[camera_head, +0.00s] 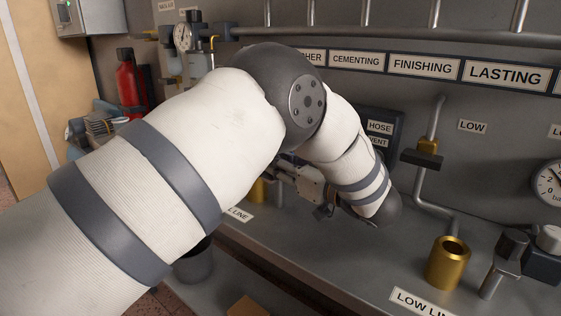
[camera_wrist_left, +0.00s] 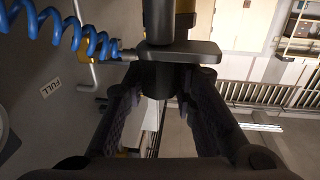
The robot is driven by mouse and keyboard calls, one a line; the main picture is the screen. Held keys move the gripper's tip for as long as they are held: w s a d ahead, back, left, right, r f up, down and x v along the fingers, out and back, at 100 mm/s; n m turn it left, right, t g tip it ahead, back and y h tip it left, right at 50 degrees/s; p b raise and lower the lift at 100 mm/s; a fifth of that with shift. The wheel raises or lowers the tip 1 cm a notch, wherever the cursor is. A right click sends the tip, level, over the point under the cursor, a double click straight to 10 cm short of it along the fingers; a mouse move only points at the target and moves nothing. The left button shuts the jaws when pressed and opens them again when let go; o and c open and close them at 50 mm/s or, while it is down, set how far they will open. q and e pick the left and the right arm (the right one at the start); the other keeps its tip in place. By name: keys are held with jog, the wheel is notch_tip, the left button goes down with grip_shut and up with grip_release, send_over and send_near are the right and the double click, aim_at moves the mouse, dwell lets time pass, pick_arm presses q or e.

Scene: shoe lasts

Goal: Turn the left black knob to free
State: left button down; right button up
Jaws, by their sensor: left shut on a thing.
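The black knob (camera_wrist_left: 178,51) shows in the left wrist view as a flat bar with a rounded hub below it, under a dark stem and a yellow part. My left gripper (camera_wrist_left: 163,84) has a finger on each side of the hub and is shut on it. In the head view the left gripper (camera_head: 303,182) is partly hidden by my own arm, and the knob it holds is not visible. A second black handle (camera_head: 423,159) sits on a brass valve on the pipe to the right, apart from the gripper. My right gripper is out of view.
A blue coiled hose (camera_wrist_left: 62,32) runs close to the knob. A brass cylinder (camera_head: 447,263), a black lever (camera_head: 503,262) and a gauge (camera_head: 550,187) are on the right of the bench. A red extinguisher (camera_head: 128,82) stands at the back left. A label plate reads FINISHING (camera_head: 420,66).

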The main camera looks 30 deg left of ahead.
pick_arm(q)
jog(key=shift+r, duration=0.1)
jog(key=c, duration=1.6)
grip_release()
jog(key=shift+o, duration=0.2)
jog(key=v, duration=1.2)
